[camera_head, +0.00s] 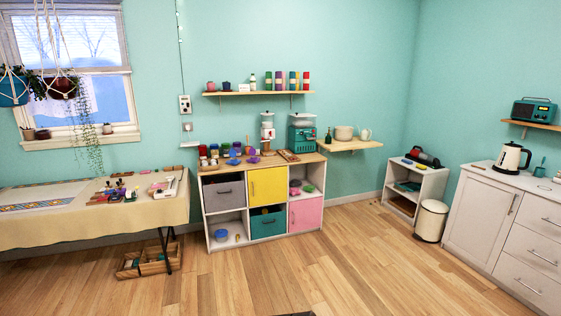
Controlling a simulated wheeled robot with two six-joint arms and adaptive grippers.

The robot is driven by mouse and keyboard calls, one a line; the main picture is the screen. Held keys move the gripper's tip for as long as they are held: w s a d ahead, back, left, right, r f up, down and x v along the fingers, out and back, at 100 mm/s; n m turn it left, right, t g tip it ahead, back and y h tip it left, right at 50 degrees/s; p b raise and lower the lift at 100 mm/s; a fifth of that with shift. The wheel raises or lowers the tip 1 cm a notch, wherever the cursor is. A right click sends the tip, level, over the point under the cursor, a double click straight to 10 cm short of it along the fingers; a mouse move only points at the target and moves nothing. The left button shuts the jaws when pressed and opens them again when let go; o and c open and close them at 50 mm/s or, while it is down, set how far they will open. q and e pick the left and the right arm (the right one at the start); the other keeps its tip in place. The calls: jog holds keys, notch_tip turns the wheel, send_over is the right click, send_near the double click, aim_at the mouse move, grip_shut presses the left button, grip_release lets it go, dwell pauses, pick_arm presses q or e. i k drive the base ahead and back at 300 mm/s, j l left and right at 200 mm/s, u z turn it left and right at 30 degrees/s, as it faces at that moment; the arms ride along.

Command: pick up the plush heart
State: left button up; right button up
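I cannot make out a plush heart in the head view. Small colourful items (125,190) lie on the cloth-covered table (60,232) at the left, too small to tell apart. Neither of my grippers is in view.
A white cube shelf (215,238) with drawers and bowls stands against the back wall. A small white shelf (433,187), a bin (431,221) and a white cabinet (474,216) stand at the right. A wooden crate (150,262) is under the table. The wooden floor (350,270) in front is clear.

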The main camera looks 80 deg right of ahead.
aim_at(254, 159)
jog(key=z, duration=2.5)
